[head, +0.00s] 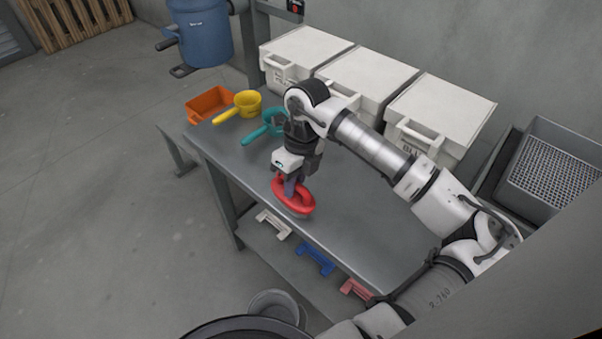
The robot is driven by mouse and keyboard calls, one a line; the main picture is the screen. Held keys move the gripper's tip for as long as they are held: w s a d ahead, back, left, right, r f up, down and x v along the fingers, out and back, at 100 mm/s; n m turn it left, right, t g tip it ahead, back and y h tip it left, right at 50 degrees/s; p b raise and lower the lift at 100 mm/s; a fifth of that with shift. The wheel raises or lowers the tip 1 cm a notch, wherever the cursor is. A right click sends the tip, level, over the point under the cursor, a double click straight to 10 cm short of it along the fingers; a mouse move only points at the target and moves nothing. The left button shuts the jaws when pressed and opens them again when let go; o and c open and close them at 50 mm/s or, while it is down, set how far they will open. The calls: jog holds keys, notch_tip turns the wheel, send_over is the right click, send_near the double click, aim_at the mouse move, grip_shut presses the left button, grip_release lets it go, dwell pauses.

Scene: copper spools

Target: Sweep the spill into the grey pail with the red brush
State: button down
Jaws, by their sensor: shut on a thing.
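My gripper (290,186) is shut on the red brush (296,203) at the front edge of the grey table (345,205). The brush's underside is hidden, and I cannot tell whether it touches the tabletop. A grey pail (274,305) stands on the floor below the table's front, at the bottom of the head view, partly hidden by a dark round rim in front of it. I cannot make out the spill on the visible part of the table.
Three white lidded bins (370,82) line the table's back. An orange tray (209,103), a yellow scoop (247,103) and a teal scoop (266,127) sit at the left end. A lower shelf holds white, blue and pink handled items. A blue drum (201,33) stands behind. The table's middle is clear.

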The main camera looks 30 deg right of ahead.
jog(key=shift+s+a+p, duration=0.3)
jog(key=shift+a+p, duration=0.1)
jog(key=shift+a, duration=0.45)
jog(key=shift+s+a+p, duration=0.3)
jog(key=shift+a+p, duration=0.05)
jog(key=shift+a, duration=0.5)
jog(key=shift+s+a+r, duration=0.1)
jog(key=shift+a+r, duration=0.05)
jog(key=shift+r+p, duration=0.7)
jog(key=shift+r, duration=1.5)
